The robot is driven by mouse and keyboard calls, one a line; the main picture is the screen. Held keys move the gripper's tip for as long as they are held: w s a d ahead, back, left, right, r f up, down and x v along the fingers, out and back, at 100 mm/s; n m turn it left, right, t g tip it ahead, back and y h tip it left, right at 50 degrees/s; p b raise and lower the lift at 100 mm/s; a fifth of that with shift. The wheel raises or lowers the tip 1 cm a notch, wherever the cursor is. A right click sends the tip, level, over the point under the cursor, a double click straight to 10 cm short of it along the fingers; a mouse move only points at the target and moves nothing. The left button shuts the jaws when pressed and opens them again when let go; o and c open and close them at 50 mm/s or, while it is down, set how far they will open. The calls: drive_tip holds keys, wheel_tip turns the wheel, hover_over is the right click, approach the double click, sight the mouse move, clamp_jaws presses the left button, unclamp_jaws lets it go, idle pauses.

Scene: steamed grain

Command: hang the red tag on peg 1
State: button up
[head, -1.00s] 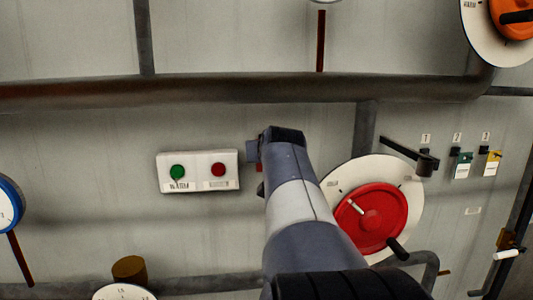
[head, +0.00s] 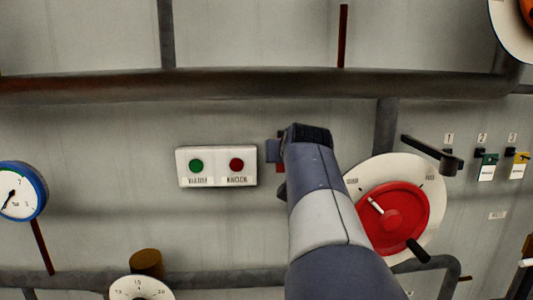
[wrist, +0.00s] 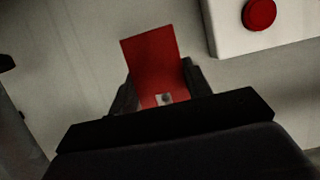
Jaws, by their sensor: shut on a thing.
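The red tag (wrist: 152,58) is held between the two dark fingers of my gripper (wrist: 160,92) in the wrist view, with a small pale patch at its lower edge. In the head view my arm hides most of the gripper (head: 281,165), and only a sliver of red shows beside it. The label for peg 1 (head: 449,138) is on the wall at the right, well apart from my gripper. The end of a black lever is just below that label, and I cannot make out peg 1 itself.
A green tag (head: 487,170) and a yellow tag (head: 519,168) hang under labels 2 and 3. The black lever (head: 428,148) and a red handwheel (head: 395,218) stand between my arm and the pegs. A white button panel (head: 216,181) is left of my gripper. A pipe (head: 240,86) runs above.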

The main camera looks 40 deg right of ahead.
drive_tip(key=shift+s+a, duration=0.15)
drive_tip(key=shift+s, duration=0.1)
drive_tip(key=shift+s+a+b, duration=0.4)
drive_tip(key=shift+s+a, duration=0.1)
drive_tip(key=shift+s, duration=0.35)
drive_tip(key=shift+s+a+b, duration=0.4)
drive_tip(key=shift+s+a, duration=0.15)
drive_tip(key=shift+s, duration=0.25)
drive_tip(key=shift+s+a+b, duration=0.4)
drive_tip(key=shift+s+a, duration=0.1)
drive_tip(key=shift+s, duration=0.35)
